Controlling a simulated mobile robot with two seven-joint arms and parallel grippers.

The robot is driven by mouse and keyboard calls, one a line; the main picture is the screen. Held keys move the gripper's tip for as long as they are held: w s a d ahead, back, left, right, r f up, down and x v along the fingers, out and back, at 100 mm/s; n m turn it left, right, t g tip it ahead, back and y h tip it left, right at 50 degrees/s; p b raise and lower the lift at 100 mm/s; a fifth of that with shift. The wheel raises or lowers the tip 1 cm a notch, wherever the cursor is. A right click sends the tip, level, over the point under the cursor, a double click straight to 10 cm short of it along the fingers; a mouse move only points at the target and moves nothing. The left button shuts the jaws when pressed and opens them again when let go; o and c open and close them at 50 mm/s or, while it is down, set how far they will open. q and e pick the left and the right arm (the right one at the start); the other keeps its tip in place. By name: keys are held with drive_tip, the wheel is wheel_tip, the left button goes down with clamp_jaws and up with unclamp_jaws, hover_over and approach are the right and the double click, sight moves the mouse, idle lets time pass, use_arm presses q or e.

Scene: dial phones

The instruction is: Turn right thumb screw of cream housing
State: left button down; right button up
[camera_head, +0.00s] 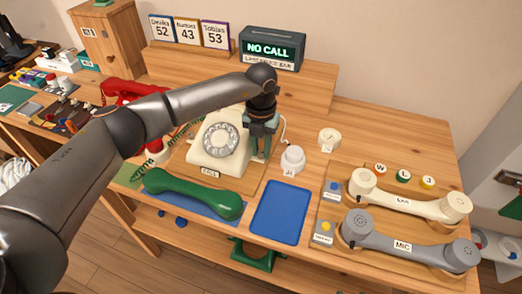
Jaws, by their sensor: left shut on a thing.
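The cream housing (205,159) is a dial phone body with a grey rotary dial (220,140), standing on a wooden board on the table. My left gripper (258,152) points down at the housing's right side, with its fingers shut there. The right thumb screw is hidden by the fingers, so I cannot see the grip itself. My left arm reaches across from the left edge over the red phone. My right gripper is not in view.
A green handset (193,194) lies in front of the housing, and a blue mat (281,212) lies to its right. A white container (292,159) stands just right of my gripper. A cream handset (408,197) and a grey handset (408,243) lie further right.

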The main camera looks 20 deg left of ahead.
use_arm(q)
drive_tip(key=m+b, duration=0.1)
drive_tip(key=m, duration=0.2)
drive_tip(key=m+b, duration=0.1)
drive_tip(key=m, duration=0.2)
drive_tip(key=shift+m, duration=0.3)
drive_tip(key=m+b, duration=0.1)
drive_tip(key=m, duration=0.1)
drive_tip(key=shift+m, duration=1.3)
drive_tip(key=m+b, duration=0.1)
drive_tip(key=m, duration=0.3)
drive_tip(key=m+b, duration=0.1)
drive_tip(key=m, duration=0.1)
drive_tip(key=shift+m, duration=1.5)
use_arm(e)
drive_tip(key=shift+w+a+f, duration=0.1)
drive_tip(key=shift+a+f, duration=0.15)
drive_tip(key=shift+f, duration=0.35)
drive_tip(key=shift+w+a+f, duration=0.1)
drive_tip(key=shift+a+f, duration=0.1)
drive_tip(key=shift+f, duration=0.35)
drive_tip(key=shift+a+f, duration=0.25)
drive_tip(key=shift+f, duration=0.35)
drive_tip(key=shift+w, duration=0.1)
